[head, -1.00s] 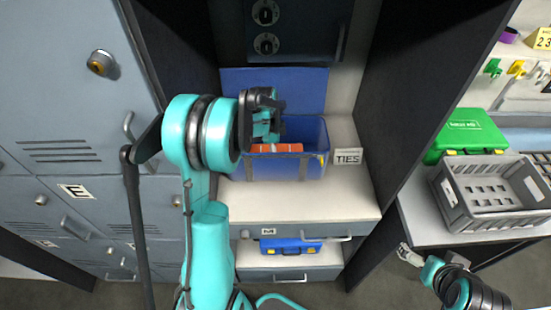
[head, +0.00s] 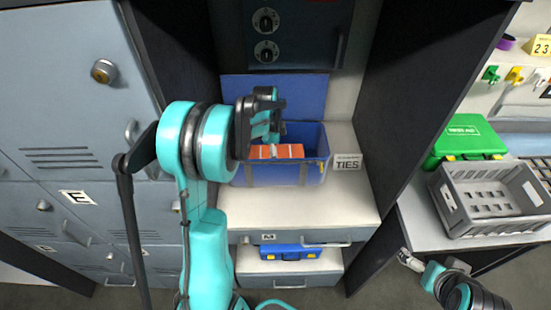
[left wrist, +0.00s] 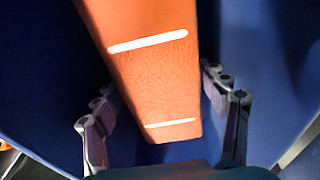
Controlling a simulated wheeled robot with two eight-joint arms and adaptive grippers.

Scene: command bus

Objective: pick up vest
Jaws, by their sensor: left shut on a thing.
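The vest (head: 287,151) is a folded orange piece with white stripes, at the open top of a blue bin (head: 318,172) in the head view. In the left wrist view the vest (left wrist: 155,85) runs between the two fingers, with blue bin walls around it. My left gripper (head: 273,138) is over the bin and shut on the vest; its fingertips are partly hidden in the head view. My right gripper (head: 407,259) is low at the right, away from the bin, and too small to tell open from shut.
The bin stands on a pale shelf (head: 300,215) between dark side panels, beside a TIES label (head: 347,162). Grey lockers (head: 70,130) are at left. A grey crate (head: 490,200) and green case (head: 468,138) sit on the right table. A blue case (head: 290,252) lies below.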

